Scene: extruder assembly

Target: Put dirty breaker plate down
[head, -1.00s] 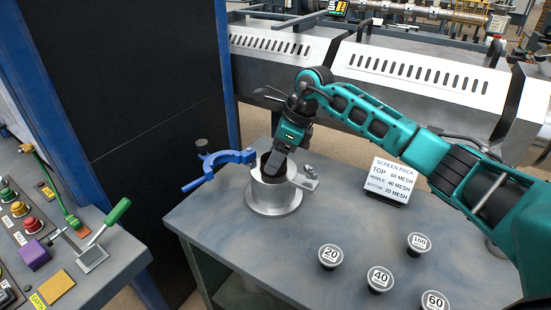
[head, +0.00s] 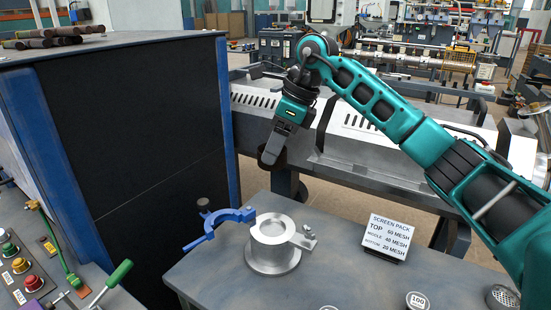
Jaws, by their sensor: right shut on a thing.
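My right gripper (head: 270,152) is shut on a dark round plate, the dirty breaker plate (head: 274,162). It holds the plate in the air beyond the back edge of the grey table, above and behind the metal holder. The gripper's fingers hide part of the plate. The silver cylindrical holder (head: 273,257) stands on the table (head: 215,275) with its blue clamp arm (head: 222,226) swung open to the left. Its top shows a pale round recess with nothing dark in it. My left gripper is not in view.
A sign reading SCREEN PACK (head: 388,236) stands on the table to the right. A jar lid marked 100 (head: 418,300) and a perforated round part (head: 502,297) are near the front right. A control panel (head: 35,265) is at the left, beside a black cabinet (head: 140,130).

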